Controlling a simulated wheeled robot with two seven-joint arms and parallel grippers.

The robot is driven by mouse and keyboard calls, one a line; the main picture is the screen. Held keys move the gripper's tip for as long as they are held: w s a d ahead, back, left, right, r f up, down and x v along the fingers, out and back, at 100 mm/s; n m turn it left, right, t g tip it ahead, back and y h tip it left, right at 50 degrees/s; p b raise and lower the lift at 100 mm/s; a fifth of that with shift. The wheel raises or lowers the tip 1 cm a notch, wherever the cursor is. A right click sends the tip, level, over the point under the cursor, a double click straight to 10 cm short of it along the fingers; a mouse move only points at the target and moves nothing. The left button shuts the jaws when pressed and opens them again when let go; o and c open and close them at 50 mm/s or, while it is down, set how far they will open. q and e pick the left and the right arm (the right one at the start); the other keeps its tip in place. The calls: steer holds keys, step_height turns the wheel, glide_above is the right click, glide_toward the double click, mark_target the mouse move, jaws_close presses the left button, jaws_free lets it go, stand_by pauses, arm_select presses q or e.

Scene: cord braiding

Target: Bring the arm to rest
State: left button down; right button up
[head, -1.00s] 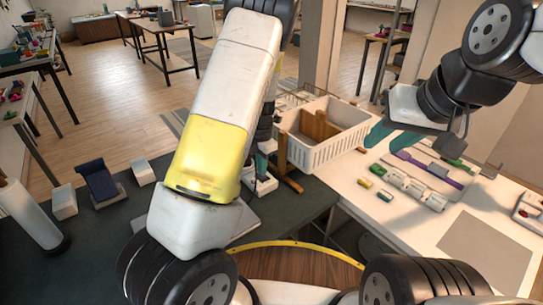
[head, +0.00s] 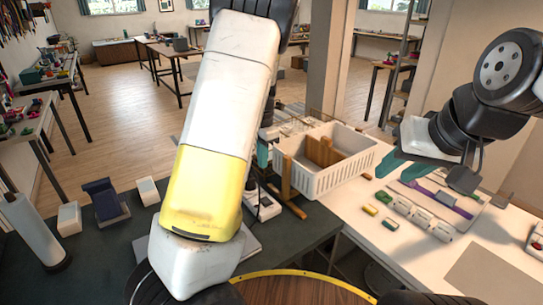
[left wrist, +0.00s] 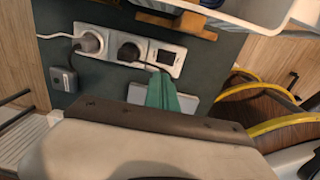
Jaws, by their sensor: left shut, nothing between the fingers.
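My left arm (head: 215,120), white with a yellow section, stands across the middle of the head view and hides part of the dark table. Its gripper (head: 263,152) shows as a small teal piece just left of the white basket. In the left wrist view, the teal fingers (left wrist: 165,92) are together and empty, in front of a white power strip (left wrist: 130,50) with plugs in it. My right gripper (head: 396,160) has teal fingers above the white table, by the basket's right side. Its finger gap is not clear.
The white basket (head: 335,180) holds wooden pieces. A purple bar (head: 437,197) and several small white and coloured pieces lie on the white table (head: 400,255). A blue stand (head: 104,198), white blocks and a white cylinder (head: 32,230) stand on the dark table at left.

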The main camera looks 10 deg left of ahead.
arm_select(q)
steer(key=s+d+r+m+t+h, duration=0.1)
steer(key=s+r+m+t, duration=0.2)
steer(key=s+r+m, duration=0.6)
steer(key=s+d+r+m+t+h, duration=0.1)
steer(key=s+r+m+t, duration=0.1)
steer(key=s+r+m, duration=0.7)
steer(key=s+m, duration=0.8)
steer(key=m, duration=0.1)
steer(key=shift+s+m+t, duration=0.15)
steer(key=shift+m+t, duration=0.25)
